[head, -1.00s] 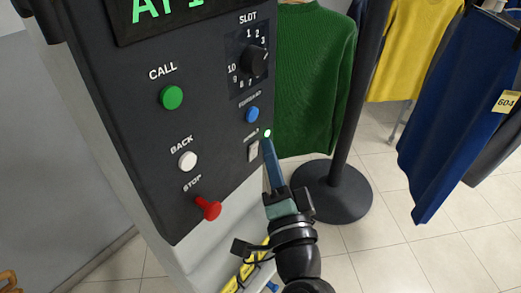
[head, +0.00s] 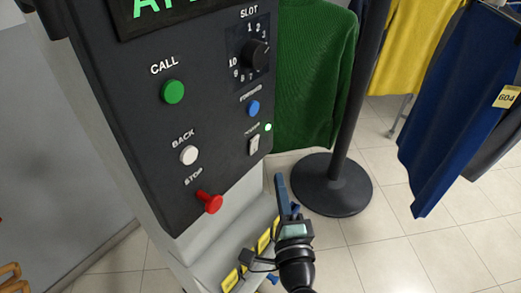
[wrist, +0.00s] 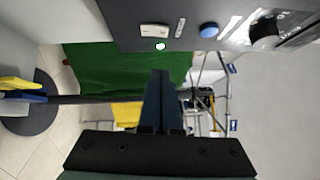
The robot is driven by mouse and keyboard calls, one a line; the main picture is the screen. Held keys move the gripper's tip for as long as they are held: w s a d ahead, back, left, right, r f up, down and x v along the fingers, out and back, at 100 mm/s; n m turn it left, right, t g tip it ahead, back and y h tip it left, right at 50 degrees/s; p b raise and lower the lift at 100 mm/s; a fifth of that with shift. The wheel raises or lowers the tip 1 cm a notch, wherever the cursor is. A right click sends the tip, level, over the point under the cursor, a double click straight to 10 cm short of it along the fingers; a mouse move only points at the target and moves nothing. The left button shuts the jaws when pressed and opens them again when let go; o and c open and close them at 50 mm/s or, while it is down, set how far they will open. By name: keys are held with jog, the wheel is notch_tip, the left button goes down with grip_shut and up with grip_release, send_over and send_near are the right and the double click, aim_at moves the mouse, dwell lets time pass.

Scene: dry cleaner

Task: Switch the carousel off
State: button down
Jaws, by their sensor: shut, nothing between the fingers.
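The dark control panel (head: 130,110) fills the left of the head view. Its small white rocker switch (head: 254,144) is at the lower right, with a lit green lamp (head: 268,127) beside it. In the wrist view the switch (wrist: 155,31) and lamp (wrist: 161,46) are at the top, ahead of my fingers. My gripper (head: 279,177) is shut and empty, just below and right of the switch, apart from the panel. It points up in the wrist view (wrist: 160,74).
The panel also has a green CALL button (head: 173,92), a white BACK button (head: 189,155), a red STOP knob (head: 210,202), a blue button (head: 253,108) and a SLOT dial (head: 256,54). A green sweater (head: 315,80) and a black post base (head: 330,188) stand close behind.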

send_near(258, 140)
jog(key=w+d, duration=0.2)
jog(key=w, duration=0.2)
jog(key=shift+w+a+r+p, duration=0.15)
jog(key=shift+w+a+p, duration=0.25)
jog(key=shift+a, duration=0.35)
jog(key=shift+w+a+r+p, duration=0.2)
jog(key=shift+w+a, duration=0.25)
jog(key=shift+a, duration=0.3)
jog(key=shift+w+a+r+p, duration=0.2)
jog(key=shift+r+p, duration=0.2)
jog(key=shift+p, duration=0.75)
jog(key=shift+s+f+b, duration=0.1)
jog(key=shift+f+b, duration=0.2)
jog(key=shift+d, duration=0.15)
